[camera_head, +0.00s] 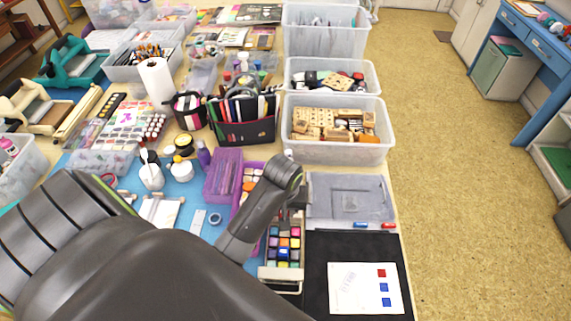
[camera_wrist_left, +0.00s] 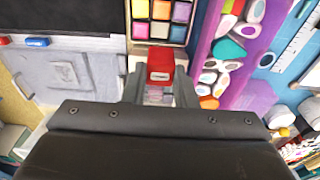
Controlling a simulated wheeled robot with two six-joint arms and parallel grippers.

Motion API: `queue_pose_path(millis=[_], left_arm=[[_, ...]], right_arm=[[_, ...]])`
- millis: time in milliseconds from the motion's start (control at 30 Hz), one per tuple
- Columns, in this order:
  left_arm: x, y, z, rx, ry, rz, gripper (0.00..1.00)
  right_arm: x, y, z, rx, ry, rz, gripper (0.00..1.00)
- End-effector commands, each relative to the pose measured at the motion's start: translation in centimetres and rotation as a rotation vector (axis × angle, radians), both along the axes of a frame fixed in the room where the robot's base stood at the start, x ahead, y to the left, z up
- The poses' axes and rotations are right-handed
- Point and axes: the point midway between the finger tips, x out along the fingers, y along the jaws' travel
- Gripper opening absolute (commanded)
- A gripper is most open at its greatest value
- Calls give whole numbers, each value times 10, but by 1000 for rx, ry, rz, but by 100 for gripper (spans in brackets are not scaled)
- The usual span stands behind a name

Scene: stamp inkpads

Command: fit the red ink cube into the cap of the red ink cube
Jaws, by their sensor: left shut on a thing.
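My left gripper (camera_wrist_left: 160,88) is shut on the red ink cube (camera_wrist_left: 160,65), which shows between its fingertips in the left wrist view. In the head view the left gripper (camera_head: 297,198) hangs just beyond the far end of a tray of coloured ink pads (camera_head: 268,273); the cube cannot be made out there. A small red piece (camera_head: 389,225), apparently the cap, lies by the far edge of the black mat, and also shows at the left edge of the left wrist view (camera_wrist_left: 4,41). My right gripper is not in view.
A small blue piece (camera_head: 360,224) lies left of the red one. A grey flat lid (camera_head: 325,190) lies behind them. White paper (camera_head: 350,290) with red and blue squares lies on the black mat (camera_head: 330,246). A purple tray (camera_wrist_left: 204,40) and a bin of wooden stamps (camera_head: 345,152) stand close by.

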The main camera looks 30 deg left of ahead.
Motion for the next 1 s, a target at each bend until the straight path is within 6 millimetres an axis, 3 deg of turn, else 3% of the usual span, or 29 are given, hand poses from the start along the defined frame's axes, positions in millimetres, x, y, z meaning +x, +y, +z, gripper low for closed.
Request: queue_pose_path(millis=[167, 400, 600, 733, 1000], left_arm=[[-1, 0, -30, -1, 7, 0, 9], [0, 0, -57, 0, 1, 0, 9], [-1, 0, -84, 0, 5, 0, 9], [0, 0, -88, 0, 4, 0, 9], [0, 0, -94, 0, 0, 0, 9]], right_arm=[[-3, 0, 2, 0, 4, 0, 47], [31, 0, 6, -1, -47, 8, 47], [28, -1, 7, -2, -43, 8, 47], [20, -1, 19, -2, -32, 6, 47], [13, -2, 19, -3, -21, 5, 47]])
